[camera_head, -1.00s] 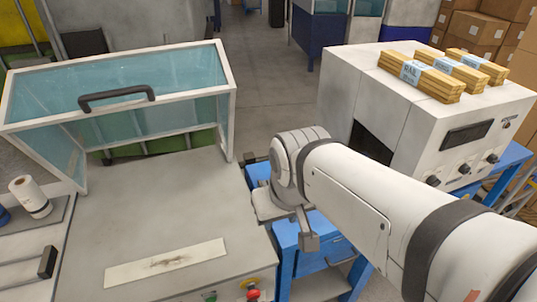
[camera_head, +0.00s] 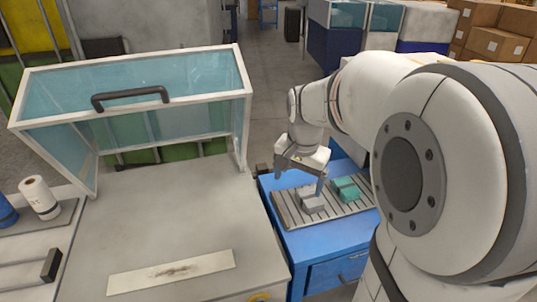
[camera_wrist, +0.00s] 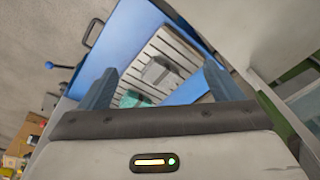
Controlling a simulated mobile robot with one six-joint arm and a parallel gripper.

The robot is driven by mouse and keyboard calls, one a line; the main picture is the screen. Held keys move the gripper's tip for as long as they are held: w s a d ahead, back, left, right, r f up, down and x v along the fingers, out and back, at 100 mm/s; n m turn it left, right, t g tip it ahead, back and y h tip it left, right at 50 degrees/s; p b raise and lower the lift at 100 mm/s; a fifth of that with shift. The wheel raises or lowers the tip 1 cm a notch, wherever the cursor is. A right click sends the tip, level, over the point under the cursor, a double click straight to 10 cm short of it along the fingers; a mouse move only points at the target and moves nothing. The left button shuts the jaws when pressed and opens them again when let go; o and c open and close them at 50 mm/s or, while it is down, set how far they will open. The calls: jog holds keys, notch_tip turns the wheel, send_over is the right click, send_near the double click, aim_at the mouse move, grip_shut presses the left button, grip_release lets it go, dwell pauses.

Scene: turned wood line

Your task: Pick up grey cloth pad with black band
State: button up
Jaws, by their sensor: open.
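A grey cloth pad (camera_head: 313,203) lies on a slatted tray (camera_head: 287,207) on top of a blue cabinet (camera_head: 315,240). In the wrist view the grey pad (camera_wrist: 159,72) shows ahead of my gripper, with a darker strip across it that may be its band. A green pad (camera_head: 346,188) lies just right of it in the head view; the green pad also shows in the wrist view (camera_wrist: 130,99), partly hidden. My gripper (camera_head: 300,180) is above the tray's left end, near the grey pad and apart from it. In the wrist view its two fingers (camera_wrist: 157,90) are spread and empty.
A grey worktop (camera_head: 170,215) with a clear-panelled hood (camera_head: 140,85) stands left of the blue cabinet. A white paper roll (camera_head: 40,197) stands at the far left. Floor is open behind the cabinet; cardboard boxes (camera_head: 495,45) are stacked at the back right.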

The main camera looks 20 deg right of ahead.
aim_at(311, 196)
jog(key=shift+o, duration=1.3)
jog(key=w+d+f+m+b, duration=0.1)
jog(key=w+d+f+m, duration=0.1)
jog(key=w+d+f, duration=0.1)
jog(key=w+d+f+m+g, duration=0.1)
jog(key=w+d+f+m, duration=0.2)
jog(key=w+f, duration=0.1)
jog(key=w+d+f+m+b, duration=0.1)
jog(key=w+d+f+m, duration=0.2)
jog(key=w+f, duration=0.1)
jog(key=shift+w+d+f+g+b, duration=0.35)
jog(key=shift+d+f+g, duration=0.05)
jog(key=shift+f, duration=0.1)
jog(key=shift+m, duration=0.3)
jog(key=f, duration=0.4)
jog(key=f+p, duration=0.1)
jog(key=f, duration=0.2)
jog(key=shift+w+d+f, duration=0.2)
jog(key=shift+f, duration=0.4)
jog(key=shift+c, duration=0.4)
jog(key=c, duration=0.7)
